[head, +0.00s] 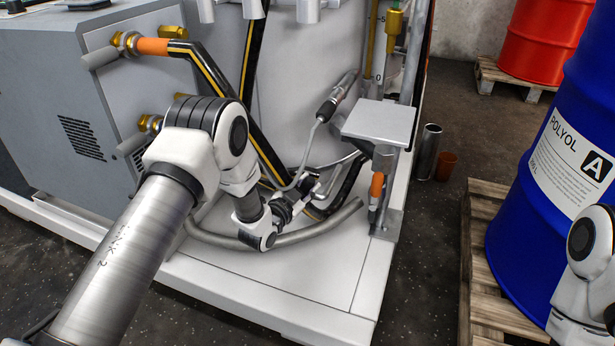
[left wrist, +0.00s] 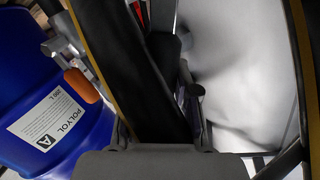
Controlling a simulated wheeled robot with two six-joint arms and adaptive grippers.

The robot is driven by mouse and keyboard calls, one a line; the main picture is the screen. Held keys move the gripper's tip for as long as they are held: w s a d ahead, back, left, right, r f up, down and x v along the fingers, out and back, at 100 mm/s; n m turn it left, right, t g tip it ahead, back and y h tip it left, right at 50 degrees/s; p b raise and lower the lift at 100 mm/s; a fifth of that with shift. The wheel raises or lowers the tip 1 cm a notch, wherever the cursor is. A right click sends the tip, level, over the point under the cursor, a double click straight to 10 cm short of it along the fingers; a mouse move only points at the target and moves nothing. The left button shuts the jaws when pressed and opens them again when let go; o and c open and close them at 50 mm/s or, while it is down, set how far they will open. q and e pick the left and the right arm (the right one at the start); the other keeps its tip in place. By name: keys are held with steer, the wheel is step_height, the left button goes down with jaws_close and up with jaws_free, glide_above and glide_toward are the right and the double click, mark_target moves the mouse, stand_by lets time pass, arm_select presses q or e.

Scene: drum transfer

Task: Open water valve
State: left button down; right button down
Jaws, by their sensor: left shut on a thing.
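My left gripper (head: 303,188) is low in front of the white tank, among the hoses. It is shut on a dark part (left wrist: 165,55) that shows lever-like in the left wrist view. Its shape is mostly hidden, and I cannot tell whether it is the water valve's handle. A black hose with a yellow stripe (head: 222,82) runs down behind my left arm. An orange-sleeved handle (head: 376,185) stands right of the gripper, apart from it; it also shows in the left wrist view (left wrist: 82,85). Of my right arm only a link shows at the right edge; its gripper is out of view.
A grey machine cabinet (head: 60,110) with an orange-sleeved fitting (head: 152,46) stands at the left. A small grey plate (head: 380,121) juts out above the orange handle. A blue POLYOL drum (head: 530,215) stands on a pallet at the right. The white platform's front (head: 330,275) is clear.

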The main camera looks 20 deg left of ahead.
arm_select(q)
steer(key=d+f+m+y+p, duration=0.1)
steer(key=d+f+m, duration=0.4)
steer(key=m, duration=0.5)
steer(key=shift+f+m+g+y+p, duration=0.35)
steer(key=shift+f+y, duration=0.55)
steer(key=shift+f, duration=0.3)
steer(key=c, duration=0.8)
jaws_free()
steer(key=shift+f, duration=0.1)
steer(key=shift+c, duration=0.2)
